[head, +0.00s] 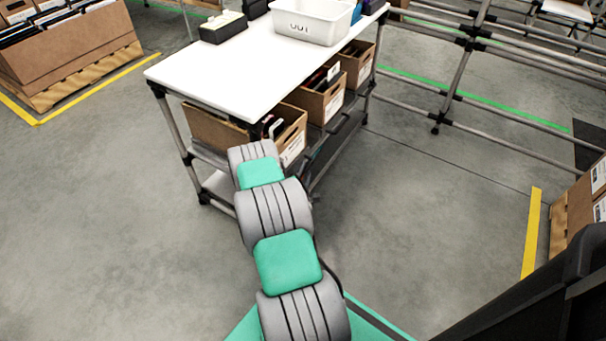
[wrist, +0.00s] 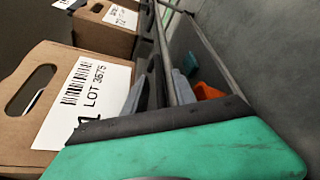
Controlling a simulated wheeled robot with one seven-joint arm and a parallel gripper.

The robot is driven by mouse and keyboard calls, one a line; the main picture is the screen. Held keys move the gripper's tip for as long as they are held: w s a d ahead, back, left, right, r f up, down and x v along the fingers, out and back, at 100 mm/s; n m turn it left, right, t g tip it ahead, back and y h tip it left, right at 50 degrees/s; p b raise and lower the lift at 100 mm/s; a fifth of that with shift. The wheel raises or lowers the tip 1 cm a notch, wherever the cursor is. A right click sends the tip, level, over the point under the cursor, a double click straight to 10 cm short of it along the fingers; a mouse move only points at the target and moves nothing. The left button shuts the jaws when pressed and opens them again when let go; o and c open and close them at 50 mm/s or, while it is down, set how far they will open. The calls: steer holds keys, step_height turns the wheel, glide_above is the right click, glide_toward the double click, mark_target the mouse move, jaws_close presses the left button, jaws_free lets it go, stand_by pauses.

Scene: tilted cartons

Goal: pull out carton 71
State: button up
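A brown carton (wrist: 35,110) fills the left of the wrist view. It has a dark hand hole and a white label reading "LOT 3675". A large digit "1" shows at the label's lower edge, and the rest of the number is hidden. My gripper (wrist: 160,85) is to the right of this carton, apart from its front. Its two grey fingers appear spread, with a rail of the rack behind them and no carton between them. In the head view my arm reaches to the near carton (head: 291,140) on the shelf, and my gripper is hidden there.
The cartons tilt on a shelf under a white-topped table (head: 215,75). Another carton (head: 322,100) stands beyond the near one, and a further carton (head: 358,66) behind that. A white bin (head: 313,22) stands on top. Metal posts and rails frame the shelf. Floor right of the table is clear.

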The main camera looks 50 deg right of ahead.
steer(key=shift+c, duration=0.5)
jaws_close()
stand_by(0.9)
